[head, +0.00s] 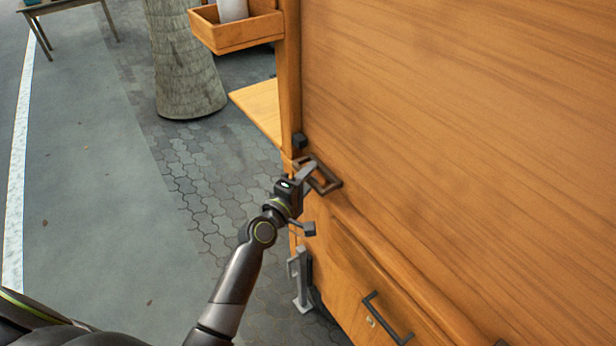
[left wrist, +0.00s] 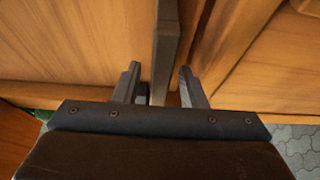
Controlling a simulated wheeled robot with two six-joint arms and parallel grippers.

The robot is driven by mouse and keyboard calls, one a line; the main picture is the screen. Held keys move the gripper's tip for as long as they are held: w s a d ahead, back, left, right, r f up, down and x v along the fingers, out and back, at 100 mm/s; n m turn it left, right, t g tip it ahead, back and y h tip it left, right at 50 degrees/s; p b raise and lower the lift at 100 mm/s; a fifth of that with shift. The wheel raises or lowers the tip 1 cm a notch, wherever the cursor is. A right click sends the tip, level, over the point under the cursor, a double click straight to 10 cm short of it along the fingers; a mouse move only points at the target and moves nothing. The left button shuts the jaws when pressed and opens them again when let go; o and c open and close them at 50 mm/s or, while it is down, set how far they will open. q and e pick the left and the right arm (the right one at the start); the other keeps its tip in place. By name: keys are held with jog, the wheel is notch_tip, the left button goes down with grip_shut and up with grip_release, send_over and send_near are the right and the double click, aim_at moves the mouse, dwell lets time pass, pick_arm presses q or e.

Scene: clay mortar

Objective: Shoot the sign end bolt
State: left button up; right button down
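The large wooden panel (head: 450,110) fills the right of the head view. A dark metal loop-shaped piece (head: 328,184) sits at its lower left corner; I cannot tell whether it is the sign end bolt. My left gripper (head: 308,173) is at this piece. In the left wrist view, my left gripper (left wrist: 160,82) has its two fingers apart, with a dark upright bar (left wrist: 166,45) between them. My right gripper is not in view.
Below the panel is a wooden drawer front with a dark handle (head: 388,318). A grey metal bracket (head: 301,282) stands low at the left edge. A wooden tray (head: 236,32) and a shelf (head: 260,108) jut out to the left. The paved ground (head: 90,180) left is open.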

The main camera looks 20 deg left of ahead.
aim_at(294, 167)
pick_arm(q)
grip_shut()
jog(key=shift+a, duration=0.1)
jog(key=w+a, duration=0.1)
jog(key=a, duration=0.1)
jog(key=w+a+b, duration=0.1)
jog(key=w+a, duration=0.1)
jog(key=shift+d+r, duration=0.1)
jog(key=shift+c, duration=1.9)
grip_release()
jog(key=o, duration=0.4)
jog(key=shift+w+a, duration=0.15)
jog(key=shift+a, duration=0.05)
